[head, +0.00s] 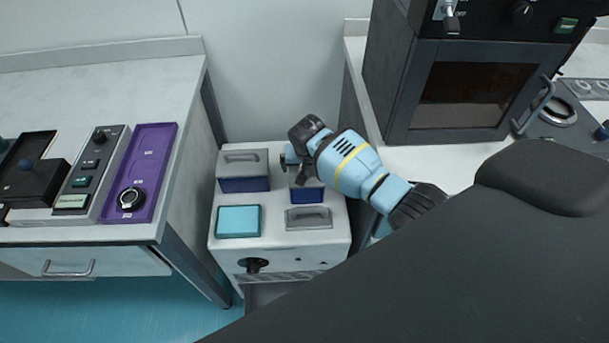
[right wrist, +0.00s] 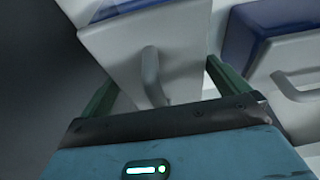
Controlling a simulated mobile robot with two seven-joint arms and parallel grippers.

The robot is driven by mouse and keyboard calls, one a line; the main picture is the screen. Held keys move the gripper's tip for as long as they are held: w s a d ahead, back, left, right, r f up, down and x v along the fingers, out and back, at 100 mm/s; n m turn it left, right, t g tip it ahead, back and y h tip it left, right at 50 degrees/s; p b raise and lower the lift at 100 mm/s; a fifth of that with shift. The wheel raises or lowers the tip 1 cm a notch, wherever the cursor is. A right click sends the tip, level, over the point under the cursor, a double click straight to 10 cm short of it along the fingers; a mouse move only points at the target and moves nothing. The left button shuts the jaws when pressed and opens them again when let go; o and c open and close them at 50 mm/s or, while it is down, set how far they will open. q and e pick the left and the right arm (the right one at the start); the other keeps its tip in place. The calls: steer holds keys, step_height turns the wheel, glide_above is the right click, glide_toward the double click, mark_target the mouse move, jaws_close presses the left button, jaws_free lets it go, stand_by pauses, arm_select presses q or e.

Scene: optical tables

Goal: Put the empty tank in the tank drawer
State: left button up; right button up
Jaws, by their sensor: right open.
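A small machine (head: 283,236) stands between the two tables, with block-shaped tanks on its top. The back left tank (head: 244,172) has a grey handled lid and a dark blue body. A similar tank (head: 307,194) at the back right is partly hidden by my right gripper (head: 291,160). In the right wrist view this tank (right wrist: 115,55) shows its grey top and bar handle between the open green fingers of my right gripper (right wrist: 160,80). The fingers appear apart from the handle. Which tank is empty cannot be told. My left gripper is out of view.
A grey handled lid (head: 309,218) and a teal square (head: 238,221) lie at the machine's front top. A black knob (head: 253,265) is on its front. A dark oven (head: 463,95) stands on the right table; a purple panel (head: 141,170) lies on the left table.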

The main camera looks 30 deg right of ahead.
steer(key=shift+f, duration=0.35)
steer(key=shift+w, duration=0.1)
steer(key=shift+r, duration=0.1)
steer(key=c, duration=0.8)
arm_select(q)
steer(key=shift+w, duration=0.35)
arm_select(e)
step_height(320, 180, up, 9)
steer(key=shift+f+p, duration=0.1)
steer(key=shift+p, duration=0.9)
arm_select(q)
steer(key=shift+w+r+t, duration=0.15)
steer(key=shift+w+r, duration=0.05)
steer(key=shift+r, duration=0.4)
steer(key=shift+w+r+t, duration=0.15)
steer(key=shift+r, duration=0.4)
arm_select(e)
steer(key=shift+r, duration=0.7)
